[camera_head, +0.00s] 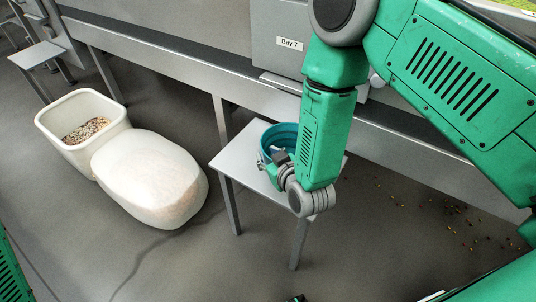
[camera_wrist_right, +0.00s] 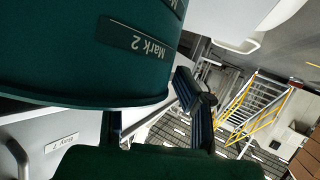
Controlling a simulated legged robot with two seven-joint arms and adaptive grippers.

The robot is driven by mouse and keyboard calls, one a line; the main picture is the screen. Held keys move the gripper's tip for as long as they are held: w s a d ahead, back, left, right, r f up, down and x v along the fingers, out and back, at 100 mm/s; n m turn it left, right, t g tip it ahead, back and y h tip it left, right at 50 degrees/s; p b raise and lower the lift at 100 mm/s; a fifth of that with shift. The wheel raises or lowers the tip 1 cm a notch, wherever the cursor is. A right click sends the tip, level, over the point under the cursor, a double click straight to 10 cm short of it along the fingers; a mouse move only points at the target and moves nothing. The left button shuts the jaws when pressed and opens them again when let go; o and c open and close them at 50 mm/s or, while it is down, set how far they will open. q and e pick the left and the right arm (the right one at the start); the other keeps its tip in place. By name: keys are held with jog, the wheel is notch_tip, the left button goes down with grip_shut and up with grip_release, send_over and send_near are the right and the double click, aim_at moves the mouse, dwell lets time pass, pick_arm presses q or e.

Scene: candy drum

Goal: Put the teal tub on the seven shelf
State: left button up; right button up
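The teal tub (camera_head: 281,137) stands upright on a small grey shelf (camera_head: 237,158) below the "Bay 7" sign (camera_head: 290,43). My forearm hides part of the tub and shelf. My right gripper (camera_head: 277,157) is at the tub's near side, close to its rim. In the right wrist view the tub (camera_wrist_right: 80,60) fills the upper left and shows a "Mark 2" label. The fingers of the right gripper (camera_wrist_right: 152,115) are spread apart there, with one partly hidden by the tub's rim. Whether they touch the tub is unclear. My left gripper cannot be made out.
A cream drum (camera_head: 152,178) with an open square bin (camera_head: 50,131) of candy stands to the left. Another small shelf (camera_head: 36,54) is at the far left. Candies (camera_head: 455,210) are scattered on the floor at right. A long grey beam (camera_head: 165,62) runs behind.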

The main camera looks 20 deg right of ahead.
jog(key=shift+r, duration=0.25)
jog(key=p+v, duration=0.4)
jog(key=v, duration=0.8)
jog(key=s+d+f+g, duration=0.3)
jog(key=s+g, duration=0.1)
jog(key=s, duration=0.2)
jog(key=s+d+f+m+g+h, duration=0.1)
jog(key=s+d+f+g, duration=0.2)
jog(key=s, duration=0.4)
jog(key=s+d+f+m+g, duration=0.1)
jog(key=s+d+f+g, duration=0.2)
jog(key=s, duration=0.4)
jog(key=f+g, duration=0.1)
jog(key=g, duration=0.1)
jog(key=shift+s+d+f+g, duration=0.2)
jog(key=shift+d+g, duration=0.05)
jog(key=shift+g, duration=0.15)
notch_tip(320, 180, up, 5)
jog(key=p, duration=0.5)
jog(key=shift+w+r, duration=0.1)
jog(key=shift+r, duration=0.1)
